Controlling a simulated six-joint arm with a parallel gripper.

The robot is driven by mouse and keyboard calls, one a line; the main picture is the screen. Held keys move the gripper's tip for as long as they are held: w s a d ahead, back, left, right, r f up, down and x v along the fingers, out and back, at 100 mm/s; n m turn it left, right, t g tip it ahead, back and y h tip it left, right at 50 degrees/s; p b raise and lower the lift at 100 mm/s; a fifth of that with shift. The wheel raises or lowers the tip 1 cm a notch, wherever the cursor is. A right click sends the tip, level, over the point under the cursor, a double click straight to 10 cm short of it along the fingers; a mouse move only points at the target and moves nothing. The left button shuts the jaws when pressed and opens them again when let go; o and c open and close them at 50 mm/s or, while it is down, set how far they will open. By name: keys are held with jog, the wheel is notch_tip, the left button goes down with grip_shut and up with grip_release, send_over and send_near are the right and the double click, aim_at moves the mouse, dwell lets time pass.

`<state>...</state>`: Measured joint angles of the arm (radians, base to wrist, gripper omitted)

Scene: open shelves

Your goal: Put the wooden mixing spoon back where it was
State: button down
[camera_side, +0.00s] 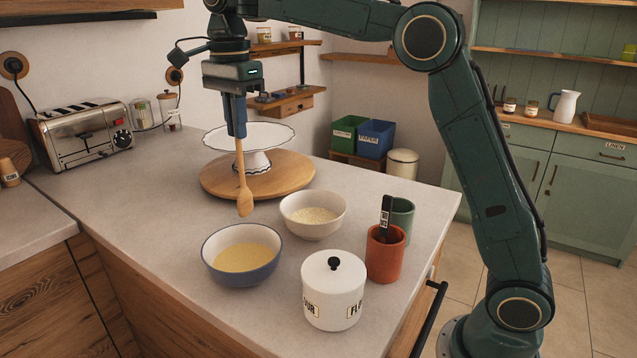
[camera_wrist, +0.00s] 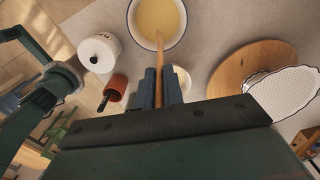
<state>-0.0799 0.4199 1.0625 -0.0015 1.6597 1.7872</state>
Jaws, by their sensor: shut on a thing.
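The wooden mixing spoon (camera_side: 244,195) hangs upright with its bowl end down, above the counter. My gripper (camera_side: 236,130) is shut on the upper end of its handle. In the wrist view the spoon (camera_wrist: 160,59) runs out from between the fingers of my gripper (camera_wrist: 160,88). In the side view the spoon's head is behind and above the blue-rimmed bowl (camera_side: 220,272) of yellow mix, left of the cream bowl (camera_side: 325,227). A terracotta crock (camera_side: 385,262) holds a dark labelled utensil, and a green crock (camera_side: 402,220) stands behind it.
A white cake stand (camera_side: 212,141) on a round wooden board (camera_side: 295,178) is close behind the spoon. A lidded white flour jar (camera_side: 333,303) stands at the front. A toaster (camera_side: 80,133) is at the left.

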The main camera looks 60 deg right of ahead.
jog(key=s+d+r+m, duration=0.2)
jog(key=s+d, duration=0.2)
jog(key=d, duration=0.4)
jog(key=s+d+r+m, duration=0.25)
jog(key=s+d, duration=0.25)
jog(key=d, duration=0.3)
jog(key=s+d+r+m, duration=0.3)
jog(key=s+d+m, duration=0.1)
jog(key=s+d, duration=0.6)
jog(key=s, duration=0.3)
jog(key=shift+s, duration=0.2)
notch_tip(320, 180, down, 16)
jog(key=shift+r, duration=0.15)
jog(key=shift+f, duration=2.2)
